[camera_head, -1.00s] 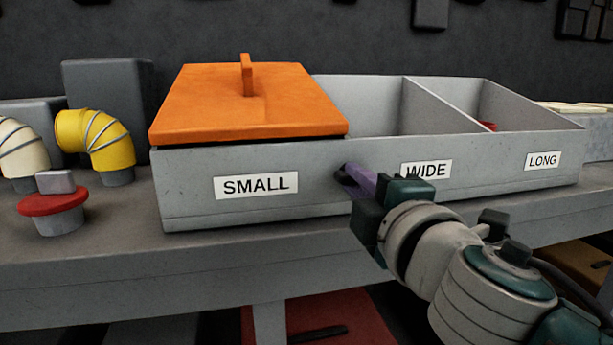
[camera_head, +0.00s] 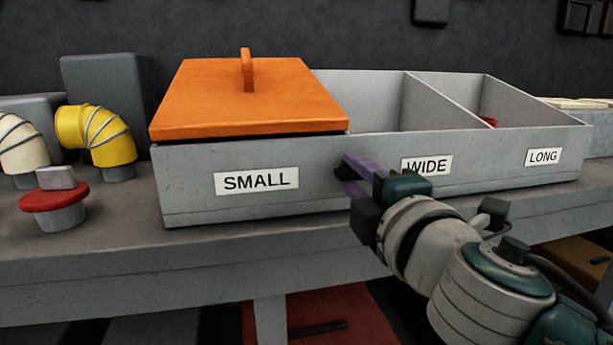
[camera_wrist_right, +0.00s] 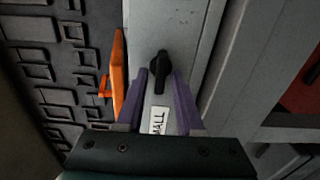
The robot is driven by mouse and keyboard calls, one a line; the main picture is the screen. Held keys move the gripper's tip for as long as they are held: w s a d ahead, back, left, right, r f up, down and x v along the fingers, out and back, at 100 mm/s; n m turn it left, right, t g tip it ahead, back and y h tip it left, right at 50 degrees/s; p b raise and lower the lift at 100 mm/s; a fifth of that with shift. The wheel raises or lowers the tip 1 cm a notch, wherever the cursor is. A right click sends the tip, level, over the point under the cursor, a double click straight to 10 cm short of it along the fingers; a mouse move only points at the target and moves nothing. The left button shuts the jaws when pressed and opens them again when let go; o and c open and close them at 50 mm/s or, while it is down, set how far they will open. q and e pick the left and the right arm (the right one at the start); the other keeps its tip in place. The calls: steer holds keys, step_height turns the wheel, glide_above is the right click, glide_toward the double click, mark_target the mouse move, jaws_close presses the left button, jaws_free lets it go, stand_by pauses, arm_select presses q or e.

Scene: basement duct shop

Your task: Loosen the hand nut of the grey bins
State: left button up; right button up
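The grey bins (camera_head: 300,208) are one long box on the bench, with compartments labelled SMALL, WIDE and LONG. An orange lid (camera_head: 245,100) with an upright handle covers the SMALL compartment. The black hand nut (camera_wrist_right: 159,68) is on the bins' front face, between the SMALL and WIDE labels; in the head view it is mostly hidden by my fingers. My right gripper (camera_head: 350,172) is at the front face by the nut. In the right wrist view its purple fingers (camera_wrist_right: 161,82) stand apart, one on each side of the nut, seemingly not clamped. My left gripper is out of view.
A red-topped knob (camera_head: 54,199) sits on the bench (camera_head: 110,240) at the left. A yellow elbow duct (camera_head: 97,135) and a cream one (camera_head: 20,145) stand behind it. The bench strip before the bins is clear.

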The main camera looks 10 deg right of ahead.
steer(key=shift+o, duration=0.4)
steer(key=shift+s, duration=0.35)
steer(key=s, duration=0.9)
steer(key=shift+d, duration=0.2)
steer(key=shift+s, duration=0.1)
